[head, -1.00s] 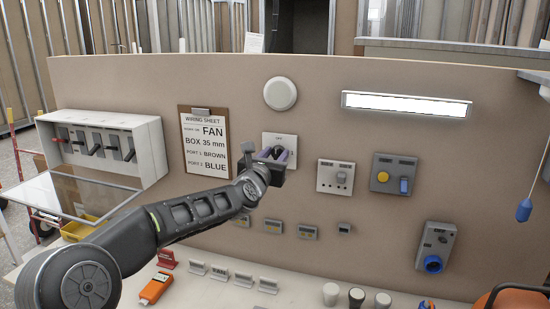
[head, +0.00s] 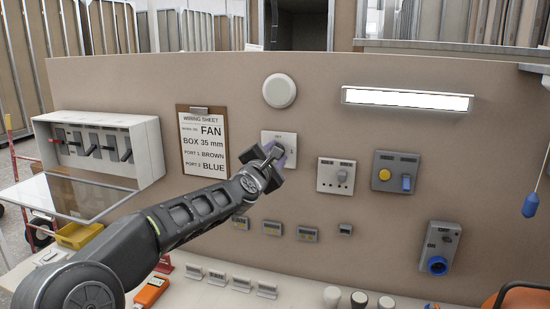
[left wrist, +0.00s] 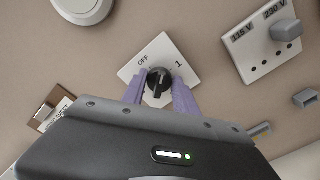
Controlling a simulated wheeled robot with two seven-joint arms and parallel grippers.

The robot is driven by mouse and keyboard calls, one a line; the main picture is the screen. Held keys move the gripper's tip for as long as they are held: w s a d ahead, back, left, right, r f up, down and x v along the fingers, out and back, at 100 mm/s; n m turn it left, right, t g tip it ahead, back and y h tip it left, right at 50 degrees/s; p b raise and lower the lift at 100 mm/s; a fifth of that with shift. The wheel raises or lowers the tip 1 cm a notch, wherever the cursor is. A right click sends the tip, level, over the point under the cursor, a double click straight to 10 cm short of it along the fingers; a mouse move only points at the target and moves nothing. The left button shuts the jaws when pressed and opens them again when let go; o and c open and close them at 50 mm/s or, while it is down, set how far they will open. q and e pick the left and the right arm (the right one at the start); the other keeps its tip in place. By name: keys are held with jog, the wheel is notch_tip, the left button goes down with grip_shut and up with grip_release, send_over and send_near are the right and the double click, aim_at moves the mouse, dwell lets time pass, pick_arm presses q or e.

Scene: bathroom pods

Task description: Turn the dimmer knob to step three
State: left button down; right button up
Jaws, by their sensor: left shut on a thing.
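The dimmer is a white square plate (head: 281,137) on the beige wall panel, right of the wiring sheet. In the left wrist view the plate (left wrist: 143,66) looks tilted and shows OFF at its upper left and 1 at its right. Its round black knob (left wrist: 159,80) sits between the purple fingers of my left gripper (left wrist: 158,90), which is shut on it. In the head view my left gripper (head: 275,155) covers the knob and the lower plate. Other step marks are hidden, and I cannot tell which step the knob points at. My right gripper is not in view.
A socket plate (head: 336,176) marked 115 V and 230 V in the left wrist view is right of the dimmer. A grey box (head: 395,173) with a yellow button is farther right. A round white fixture (head: 279,91) is above, and small modules (head: 272,229) are below.

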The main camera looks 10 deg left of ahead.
pick_arm(q)
jog(key=n+b, duration=0.2)
jog(key=n, duration=0.7)
jog(key=n+b, duration=0.3)
jog(key=n, duration=0.7)
jog(key=n+b, duration=0.3)
jog(key=n, duration=0.6)
jog(key=shift+a+f+n, duration=0.15)
jog(key=shift+a+n, duration=0.15)
jog(key=shift+a, duration=0.05)
dwell(1.0)
dwell(0.4)
